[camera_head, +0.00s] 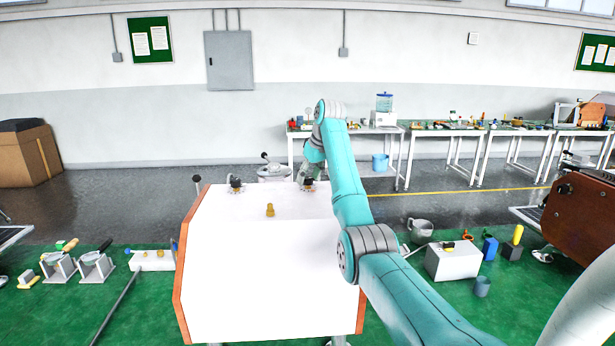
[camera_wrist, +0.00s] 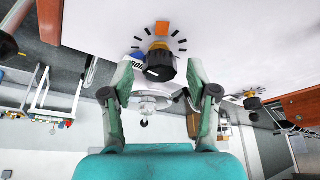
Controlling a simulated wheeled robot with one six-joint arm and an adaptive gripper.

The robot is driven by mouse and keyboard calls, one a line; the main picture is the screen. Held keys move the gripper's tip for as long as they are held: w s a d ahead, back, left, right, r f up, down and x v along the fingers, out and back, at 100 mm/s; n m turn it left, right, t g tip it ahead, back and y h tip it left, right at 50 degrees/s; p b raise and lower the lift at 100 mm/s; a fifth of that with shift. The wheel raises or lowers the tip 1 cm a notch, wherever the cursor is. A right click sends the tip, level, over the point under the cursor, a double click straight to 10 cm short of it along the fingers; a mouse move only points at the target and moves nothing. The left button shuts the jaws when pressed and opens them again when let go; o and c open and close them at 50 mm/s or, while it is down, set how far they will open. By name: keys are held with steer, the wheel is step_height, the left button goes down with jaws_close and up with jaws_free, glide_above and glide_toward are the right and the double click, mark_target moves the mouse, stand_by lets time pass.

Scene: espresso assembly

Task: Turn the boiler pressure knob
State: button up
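The boiler pressure knob (camera_wrist: 160,64) is black, with a brass-coloured collar. It sits on a white panel inside a ring of black tick marks with an orange square. A partly hidden blue label beside it shows letters like "BOI". My gripper (camera_wrist: 161,74) is open, with one finger on each side of the knob and visible gaps to it. Whether the fingertips reach the knob's depth is unclear. In the head view the knob (camera_head: 309,184) shows at the far right of the white machine top (camera_head: 265,250), and my arm largely hides the gripper.
A second dark knob (camera_head: 236,185) stands at the machine's far left, and a small brass piece (camera_head: 270,210) nearer the middle. A lever (camera_head: 197,182) rises at the left edge. Worktables (camera_head: 470,130) line the back. Portafilter-like tools (camera_head: 96,265) lie on the green floor.

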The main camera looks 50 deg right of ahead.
jaws_close()
steer(key=m+h, duration=0.1)
steer(key=m, duration=0.1)
steer(key=m+g, duration=0.1)
steer(key=m, duration=0.2)
steer(key=shift+w+a+m+h, duration=0.1)
steer(key=shift+a+m+h, duration=0.05)
steer(key=shift+m+h, duration=0.2)
steer(key=shift+m+g+h, duration=0.35)
steer(key=shift+m, duration=0.8)
steer(key=shift+m+g+h, duration=0.3)
steer(key=shift+m+g, duration=0.05)
steer(key=shift+m, duration=0.75)
steer(key=shift+o, duration=0.5)
jaws_free()
